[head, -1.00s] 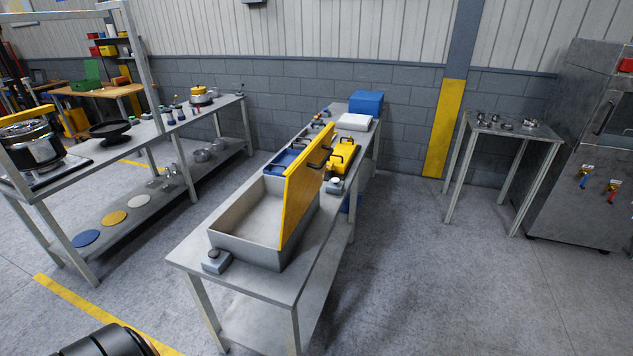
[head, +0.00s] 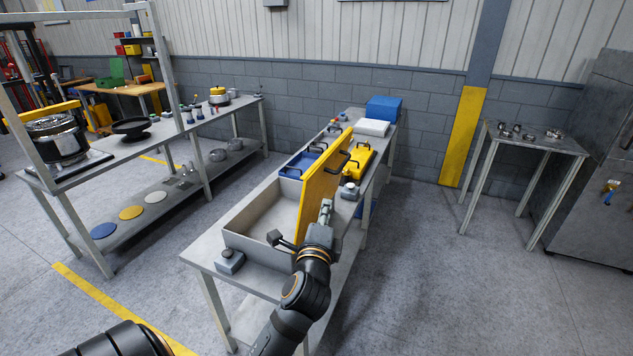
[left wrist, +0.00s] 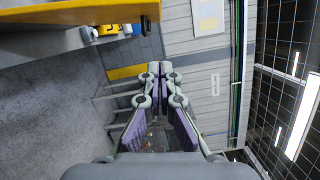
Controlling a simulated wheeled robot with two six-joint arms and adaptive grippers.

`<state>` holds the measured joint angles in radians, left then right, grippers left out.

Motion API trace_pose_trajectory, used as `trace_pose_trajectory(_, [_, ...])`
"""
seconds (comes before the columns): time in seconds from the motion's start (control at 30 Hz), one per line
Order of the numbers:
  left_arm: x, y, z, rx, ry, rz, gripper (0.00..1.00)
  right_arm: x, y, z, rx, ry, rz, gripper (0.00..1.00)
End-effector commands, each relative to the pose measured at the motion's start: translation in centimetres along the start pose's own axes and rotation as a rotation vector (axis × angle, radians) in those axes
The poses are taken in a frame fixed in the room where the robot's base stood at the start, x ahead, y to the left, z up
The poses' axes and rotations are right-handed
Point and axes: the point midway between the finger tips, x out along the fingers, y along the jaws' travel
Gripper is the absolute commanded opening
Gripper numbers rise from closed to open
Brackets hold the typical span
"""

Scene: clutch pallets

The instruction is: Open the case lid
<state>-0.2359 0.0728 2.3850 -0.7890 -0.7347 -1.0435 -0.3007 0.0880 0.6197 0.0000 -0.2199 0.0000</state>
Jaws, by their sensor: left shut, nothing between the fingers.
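The grey case (head: 252,243) stands on the near part of the metal bench, open at the top. Its yellow lid (head: 318,190) stands up steeply along the right side of the case, with a black handle on its outer face. My left gripper (head: 326,204) is shut and empty, beside the lid's outer right face; I cannot tell if it touches. In the left wrist view its fingers (left wrist: 161,70) are together, with a yellow edge, likely the lid (left wrist: 75,17), at upper left. My right gripper is not in view.
A small grey button box (head: 230,262) sits at the bench's near left corner. Behind the case are a blue tray (head: 296,168), a yellow case (head: 357,163), a white box (head: 372,128) and a blue box (head: 384,109).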

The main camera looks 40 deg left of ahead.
Motion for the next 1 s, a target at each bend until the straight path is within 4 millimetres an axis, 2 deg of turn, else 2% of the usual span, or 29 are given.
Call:
trace_pose_trajectory(0.13, [2.6,-0.6,0.1,0.006,-0.001,-0.004,0.00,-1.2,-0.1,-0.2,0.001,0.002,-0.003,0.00])
trace_pose_trajectory(0.47, [9.8,-0.5,0.2,0.001,-0.002,0.001,0.00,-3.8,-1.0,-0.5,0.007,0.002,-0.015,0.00])
trace_pose_trajectory(0.53, [9.8,-0.5,1.5,0.008,-0.001,0.000,0.00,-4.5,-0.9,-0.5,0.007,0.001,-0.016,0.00])
trace_pose_trajectory(0.7, [10.2,-0.2,3.3,0.004,0.000,0.001,0.00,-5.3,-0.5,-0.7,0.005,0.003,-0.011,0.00])
trace_pose_trajectory(1.0, [10.3,0.1,3.9,-0.002,0.000,0.001,0.00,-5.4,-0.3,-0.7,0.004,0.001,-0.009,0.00])
